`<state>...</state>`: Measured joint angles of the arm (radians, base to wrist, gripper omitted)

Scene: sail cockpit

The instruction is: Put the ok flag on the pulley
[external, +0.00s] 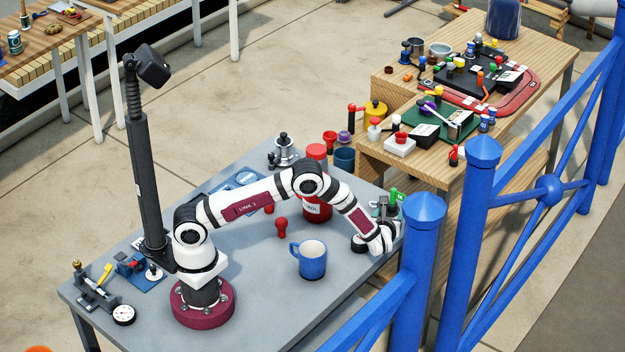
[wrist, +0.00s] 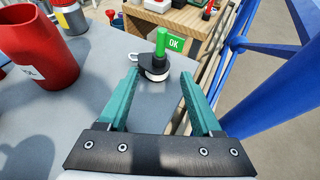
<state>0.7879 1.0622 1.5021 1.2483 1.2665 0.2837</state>
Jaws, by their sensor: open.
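The ok flag (wrist: 175,44) is a small green flag marked OK on a thick green stem, upright near the far edge of the grey table. It also shows in the external view (external: 395,196), just beyond my gripper. A black and white part with a pale ring at its left, which looks like the pulley (wrist: 153,66), is at the foot of the stem. I cannot tell whether the stem stands on it or just behind it. My gripper (wrist: 158,77) is open and empty, its green fingers pointing towards the flag, with the flag between their lines and ahead of the tips.
A red container (wrist: 38,45) stands left of my gripper. A blue mug (external: 312,260) and a red knobbed piece (external: 281,228) are on the table nearer my base. A blue railing (external: 424,262) runs close on the right. A crowded wooden table (external: 440,175) stands beyond.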

